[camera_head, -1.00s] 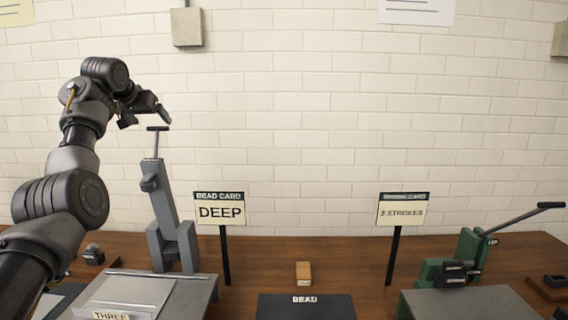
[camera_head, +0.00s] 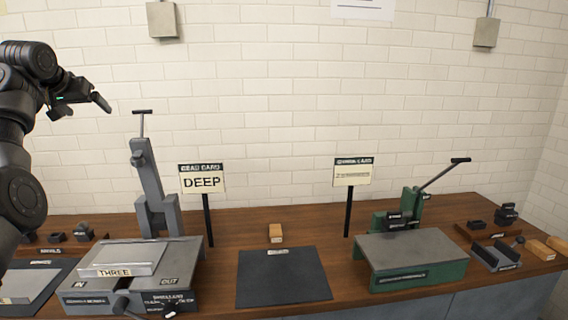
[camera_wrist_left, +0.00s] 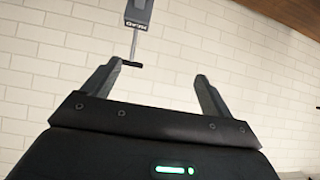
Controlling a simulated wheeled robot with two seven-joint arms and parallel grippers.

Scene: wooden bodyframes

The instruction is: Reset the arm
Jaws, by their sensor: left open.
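My left gripper (camera_head: 82,106) is raised at the left in the head view, up in front of the brick wall. Nothing is between its fingers. In the left wrist view its two fingers (camera_wrist_left: 157,80) stand wide apart. The T-handle of the tall grey press (camera_head: 150,185) is to the right of the gripper and a little lower. In the wrist view the handle (camera_wrist_left: 133,62) appears near the left finger; I cannot tell whether they touch. My right gripper is not in view.
The wooden bench holds a grey fixture (camera_head: 190,268) marked THREE, a dark mat (camera_head: 283,280), a small wooden block (camera_head: 276,233) and a green lever press (camera_head: 412,262). Sign cards stand on posts, one reading DEEP (camera_head: 202,179). Small dark tools (camera_head: 497,256) lie at the right.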

